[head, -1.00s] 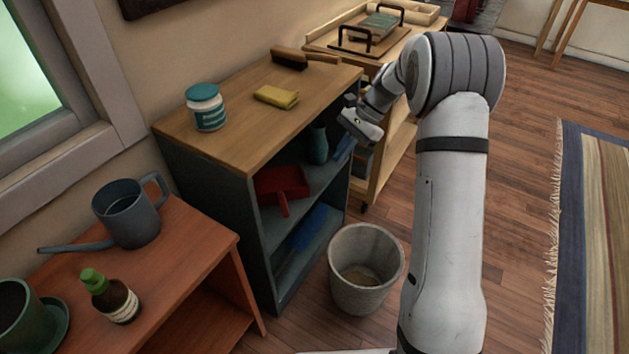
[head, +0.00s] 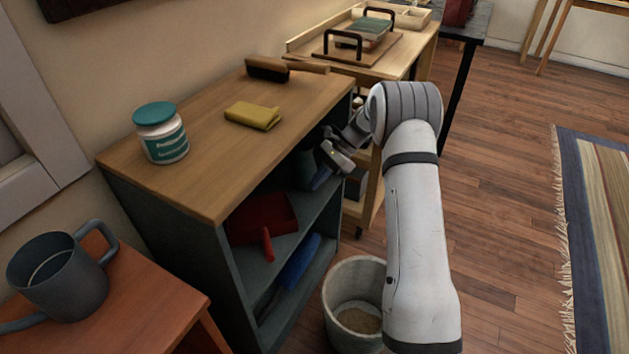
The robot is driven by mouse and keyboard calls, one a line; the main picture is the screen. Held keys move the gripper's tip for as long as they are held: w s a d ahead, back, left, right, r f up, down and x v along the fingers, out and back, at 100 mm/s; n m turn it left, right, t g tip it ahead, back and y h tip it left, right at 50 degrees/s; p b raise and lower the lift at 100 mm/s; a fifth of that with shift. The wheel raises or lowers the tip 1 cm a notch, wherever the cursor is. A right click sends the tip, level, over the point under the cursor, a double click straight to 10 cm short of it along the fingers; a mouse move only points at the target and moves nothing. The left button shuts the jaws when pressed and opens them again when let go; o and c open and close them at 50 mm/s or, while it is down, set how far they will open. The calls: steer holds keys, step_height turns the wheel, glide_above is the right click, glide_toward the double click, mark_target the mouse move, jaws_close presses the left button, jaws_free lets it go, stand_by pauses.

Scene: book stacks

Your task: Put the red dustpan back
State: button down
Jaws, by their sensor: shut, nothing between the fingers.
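The red dustpan (head: 262,216) lies on the upper inner shelf of the dark grey cabinet (head: 168,236), with its short red handle pointing out over the shelf's front edge. My gripper (head: 322,178) is at the cabinet's open front, to the right of the dustpan and apart from it. It is small in the picture and partly against dark shelf contents. It is shut and empty.
On the wooden cabinet top are a teal-lidded jar (head: 161,134), a yellow cloth (head: 253,115) and a brush (head: 270,69). A blue item (head: 299,262) lies on the lower shelf. A waste bin (head: 341,290) stands on the floor in front. A watering can (head: 62,276) is at left.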

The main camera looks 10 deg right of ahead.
steer(key=b+x, duration=0.2)
steer(key=x, duration=0.5)
steer(key=shift+a+r, duration=0.1)
